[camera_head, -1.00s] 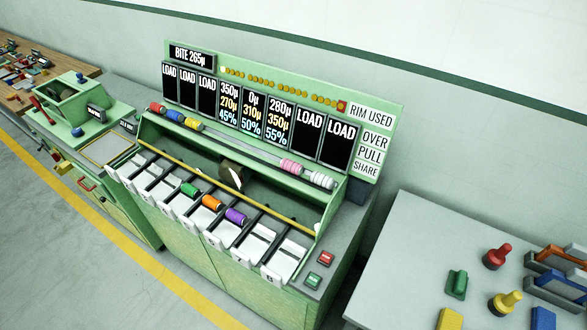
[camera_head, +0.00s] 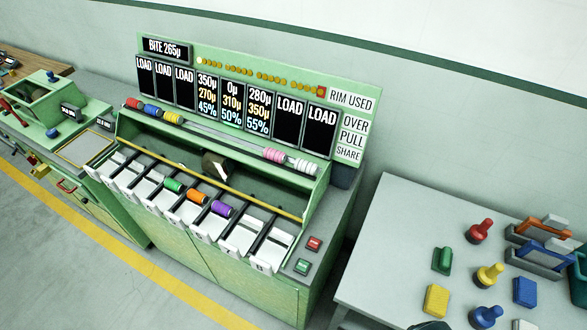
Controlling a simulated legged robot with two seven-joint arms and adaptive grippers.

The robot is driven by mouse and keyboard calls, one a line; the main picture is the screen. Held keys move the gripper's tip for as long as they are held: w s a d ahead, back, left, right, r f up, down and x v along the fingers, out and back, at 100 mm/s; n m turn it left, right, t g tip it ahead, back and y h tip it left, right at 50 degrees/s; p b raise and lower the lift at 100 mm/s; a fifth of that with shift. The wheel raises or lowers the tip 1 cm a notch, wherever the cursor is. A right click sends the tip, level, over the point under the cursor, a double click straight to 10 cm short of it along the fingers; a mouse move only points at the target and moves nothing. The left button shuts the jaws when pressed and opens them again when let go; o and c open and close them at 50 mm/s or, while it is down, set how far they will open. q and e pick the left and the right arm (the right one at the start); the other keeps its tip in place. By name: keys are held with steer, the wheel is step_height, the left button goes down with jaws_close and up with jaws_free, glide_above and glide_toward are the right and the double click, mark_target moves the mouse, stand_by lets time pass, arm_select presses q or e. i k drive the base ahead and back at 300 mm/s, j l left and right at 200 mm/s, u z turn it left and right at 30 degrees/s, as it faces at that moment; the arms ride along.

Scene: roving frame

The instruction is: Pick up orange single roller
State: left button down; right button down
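The orange roller (camera_head: 197,197) lies in one of the slots along the front of the green machine (camera_head: 210,255). A green roller (camera_head: 174,186) lies in the slot to its left and a purple roller (camera_head: 222,209) in the slot to its right. Neither of my grippers shows in the head view, so nothing is seen near the orange roller.
Red, blue and yellow rollers (camera_head: 172,118) and pink and white rollers (camera_head: 276,155) sit on the upper rail. A red button (camera_head: 314,243) and a green button (camera_head: 302,267) are at the machine's right. A grey table (camera_head: 390,235) with coloured pieces stands right. Floor (camera_head: 60,260) is open in front.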

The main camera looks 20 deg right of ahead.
mark_target(197, 197)
steer(key=i+j, duration=0.1)
steer(key=j, duration=0.35)
steer(key=i+j, duration=0.15)
steer(key=j, duration=0.35)
steer(key=i+j, duration=0.1)
steer(key=j, duration=0.35)
